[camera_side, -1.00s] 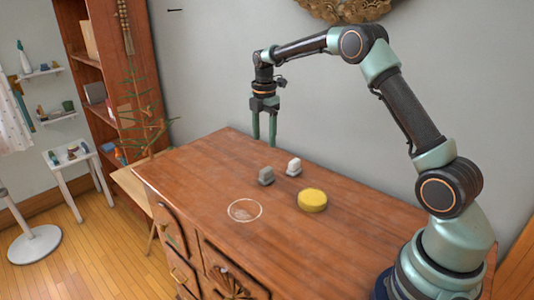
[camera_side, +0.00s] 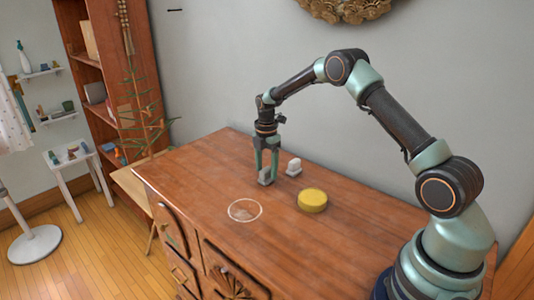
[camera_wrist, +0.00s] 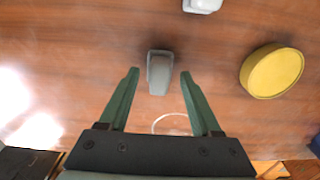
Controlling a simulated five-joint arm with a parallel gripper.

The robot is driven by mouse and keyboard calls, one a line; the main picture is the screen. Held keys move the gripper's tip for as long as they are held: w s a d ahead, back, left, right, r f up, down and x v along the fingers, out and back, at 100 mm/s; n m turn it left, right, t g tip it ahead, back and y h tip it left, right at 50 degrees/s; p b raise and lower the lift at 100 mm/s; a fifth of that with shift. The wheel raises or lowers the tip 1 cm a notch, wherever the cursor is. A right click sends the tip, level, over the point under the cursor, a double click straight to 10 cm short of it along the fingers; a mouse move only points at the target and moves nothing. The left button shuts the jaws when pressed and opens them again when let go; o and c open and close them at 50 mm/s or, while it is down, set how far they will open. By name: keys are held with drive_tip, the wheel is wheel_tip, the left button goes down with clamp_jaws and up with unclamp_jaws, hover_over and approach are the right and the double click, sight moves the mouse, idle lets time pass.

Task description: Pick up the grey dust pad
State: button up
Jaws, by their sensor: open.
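The grey dust pad (camera_side: 265,178) stands on the wooden cabinet top. It also shows in the wrist view (camera_wrist: 160,72), between the tips of my two green fingers, with bare wood visible on both sides of it. My gripper (camera_side: 266,170) points down over the pad and is open, with one finger on each side. In the wrist view my gripper (camera_wrist: 158,74) holds nothing. In the side view the fingers cover part of the pad, so I cannot tell how far down they reach beside it.
A white pad (camera_side: 293,166) stands behind and to the right of the grey one. A round yellow item (camera_side: 312,201) lies to the right. A thin pale circle (camera_side: 245,210) marks the wood in front. The cabinet top (camera_side: 370,225) is clear at the right.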

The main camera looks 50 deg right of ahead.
sight(266, 169)
drive_tip(key=shift+f, duration=0.55)
clamp_jaws()
drive_tip(key=shift+r, duration=0.15)
wheel_tip(266, 169, up, 20)
idle(0.4)
